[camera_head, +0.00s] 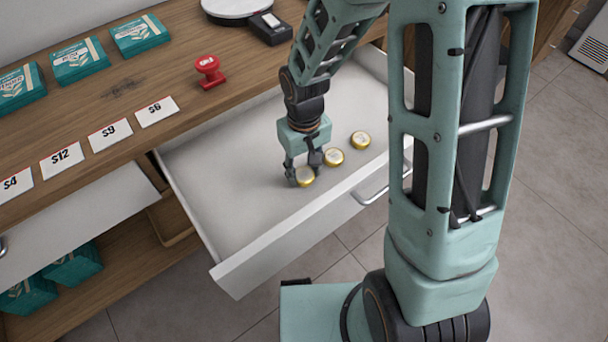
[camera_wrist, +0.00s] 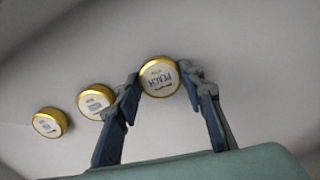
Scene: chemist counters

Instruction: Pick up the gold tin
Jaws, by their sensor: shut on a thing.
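Three small round gold tins with pale labelled lids are in the open white drawer (camera_head: 225,205). The nearest gold tin (camera_head: 305,177) is between my gripper's fingers; its lid reads "PEACH" in the wrist view (camera_wrist: 160,77). My gripper (camera_head: 304,170) points down into the drawer and is shut on this tin. The middle gold tin (camera_head: 333,157) sits just beside the gripper, and it shows in the wrist view (camera_wrist: 95,101) close to one finger. The far gold tin (camera_head: 360,140) stands apart, also in the wrist view (camera_wrist: 49,122). I cannot tell whether the held tin touches the drawer floor.
The wooden counter (camera_head: 120,95) above holds teal boxes (camera_head: 80,60), price cards (camera_head: 109,134), a red stamp (camera_head: 209,70) and a black device (camera_head: 270,27). The drawer's front wall (camera_head: 290,232) is close to the gripper. The drawer's left part is empty.

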